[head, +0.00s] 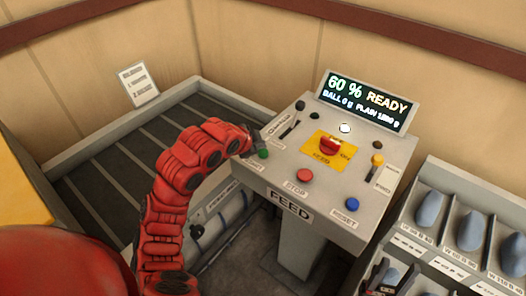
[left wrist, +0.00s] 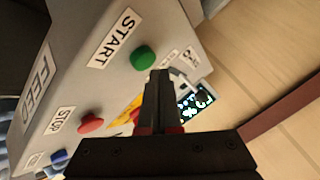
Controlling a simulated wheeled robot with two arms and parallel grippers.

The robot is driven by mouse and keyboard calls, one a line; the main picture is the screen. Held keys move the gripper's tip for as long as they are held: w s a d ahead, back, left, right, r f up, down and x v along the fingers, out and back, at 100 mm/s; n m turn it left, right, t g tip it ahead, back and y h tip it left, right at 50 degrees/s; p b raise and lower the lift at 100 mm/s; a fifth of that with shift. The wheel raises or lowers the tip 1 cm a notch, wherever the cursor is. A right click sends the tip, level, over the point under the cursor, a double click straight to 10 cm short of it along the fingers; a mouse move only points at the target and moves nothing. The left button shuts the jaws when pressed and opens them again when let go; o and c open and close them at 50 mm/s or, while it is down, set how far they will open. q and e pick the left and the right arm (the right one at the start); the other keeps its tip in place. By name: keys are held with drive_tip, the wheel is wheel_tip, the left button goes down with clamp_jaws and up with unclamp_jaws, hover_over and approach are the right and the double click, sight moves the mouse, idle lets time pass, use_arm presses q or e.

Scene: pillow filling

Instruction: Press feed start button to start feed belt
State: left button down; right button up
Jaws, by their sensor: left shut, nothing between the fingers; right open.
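The grey feed console (head: 315,207) stands in the middle of the head view. Its green START button (head: 263,154) is at the console's left corner, and it also shows in the left wrist view (left wrist: 143,58) beside the START label. My left gripper (head: 251,139) is shut and empty, just behind the green button in the head view. In the left wrist view its fingertips (left wrist: 160,78) lie close to the green button; I cannot tell whether they touch it. My right gripper (head: 386,275) shows dark and partly cut off at the bottom right, open.
The console also carries a red STOP button (head: 305,176), a blue RESET button (head: 352,203), a red mushroom button (head: 330,147) on a yellow plate, and levers. A display (head: 366,100) reads 60 % READY. A rack (head: 452,235) holds several grey-blue objects at right. A dark slatted belt (head: 110,150) lies left.

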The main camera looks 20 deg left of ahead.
sight(260, 154)
idle(0.8)
use_arm(q)
drive_tip(key=shift+f+b, duration=0.4)
drive_tip(key=shift+f+b, duration=0.35)
drive_tip(key=shift+f, duration=0.2)
idle(0.5)
idle(0.3)
drive_tip(key=shift+r+p, duration=0.3)
drive_tip(key=shift+r, duration=0.65)
drive_tip(key=shift+r+p, duration=0.85)
drive_tip(key=shift+r, duration=1.7)
